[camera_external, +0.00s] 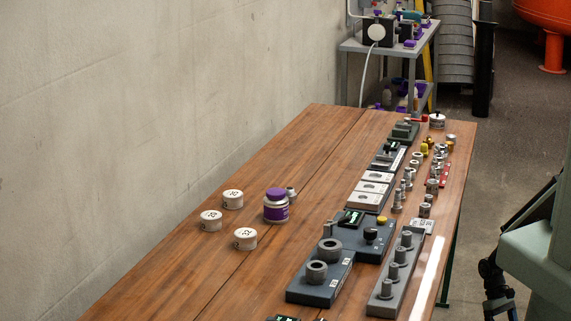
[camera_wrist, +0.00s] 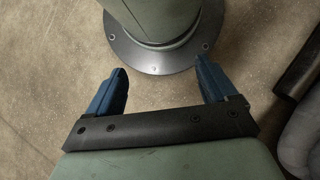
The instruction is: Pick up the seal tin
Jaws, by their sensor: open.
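The markings are too small to read surely, and I cannot tell which is the seal tin. My gripper (camera_wrist: 162,72) shows in the wrist view with its two blue fingers wide apart and nothing between them. It is over bare floor beside a round grey-green base with a bolted flange. No tin shows in the wrist view.
A purple-lidded jar (camera_external: 276,206) stands right of the tins, with a small metal fitting (camera_external: 291,192) behind it. Dark fixture blocks (camera_external: 320,279), a grey peg rail (camera_external: 391,281) and several metal fittings line the table's right side. The table's front left is clear; a wall runs along its left.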

